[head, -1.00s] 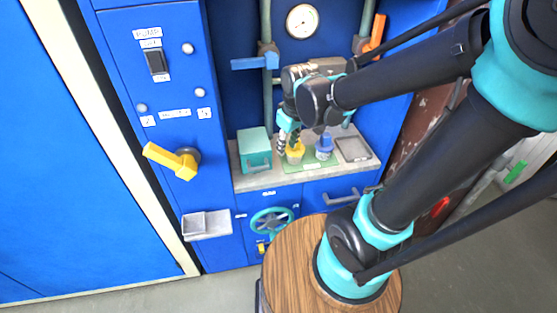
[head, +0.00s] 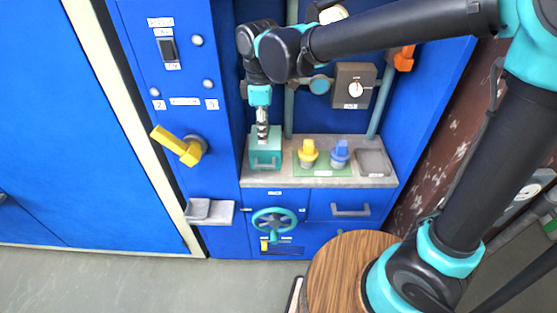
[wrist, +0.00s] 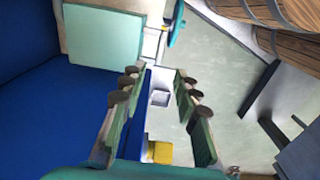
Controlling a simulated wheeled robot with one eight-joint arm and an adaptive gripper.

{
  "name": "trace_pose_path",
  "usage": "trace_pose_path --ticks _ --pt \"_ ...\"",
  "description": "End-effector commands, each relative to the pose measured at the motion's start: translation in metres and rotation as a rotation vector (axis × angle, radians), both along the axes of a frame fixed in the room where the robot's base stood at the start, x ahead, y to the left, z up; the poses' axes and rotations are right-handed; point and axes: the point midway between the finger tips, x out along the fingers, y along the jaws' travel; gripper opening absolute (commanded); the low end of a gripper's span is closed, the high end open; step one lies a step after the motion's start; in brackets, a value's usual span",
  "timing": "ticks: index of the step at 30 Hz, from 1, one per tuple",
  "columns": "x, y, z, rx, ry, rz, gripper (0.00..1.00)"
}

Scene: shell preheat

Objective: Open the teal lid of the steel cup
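A teal box (head: 265,160) with a flat lid and a small front handle stands at the left end of the grey shelf. Its flat teal top (wrist: 103,30) shows at the upper left of the wrist view. I cannot make out a steel cup; the box's inside is hidden. My gripper (head: 262,137) points down over or just in front of the box in the head view; contact cannot be told. In the wrist view my gripper (wrist: 157,80) has its two ridged fingers spread, with nothing held between them.
A yellow-topped piece (head: 307,153) and a blue-topped piece (head: 340,154) stand on a green mat (head: 322,172), right of the box. A grey tray (head: 374,163) is at the right end. Below are a teal handwheel (head: 274,222) and drawer handle (head: 350,211). A yellow lever (head: 178,146) juts out at left.

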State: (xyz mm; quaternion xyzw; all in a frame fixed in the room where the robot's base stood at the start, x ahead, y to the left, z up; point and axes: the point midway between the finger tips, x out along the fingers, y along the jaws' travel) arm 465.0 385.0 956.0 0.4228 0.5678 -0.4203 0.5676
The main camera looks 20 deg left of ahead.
Motion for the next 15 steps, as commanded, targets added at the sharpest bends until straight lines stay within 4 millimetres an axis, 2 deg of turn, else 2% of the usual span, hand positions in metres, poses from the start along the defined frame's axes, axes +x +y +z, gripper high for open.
trace_pose_path --ticks 4,7,15 --pt "-0.003 0.004 -0.004 -0.004 0.002 0.018 0.31" --pt "-0.003 0.004 -0.015 -0.004 0.002 0.016 0.31" --pt "-0.003 0.004 -0.063 -0.003 0.001 0.015 0.31"
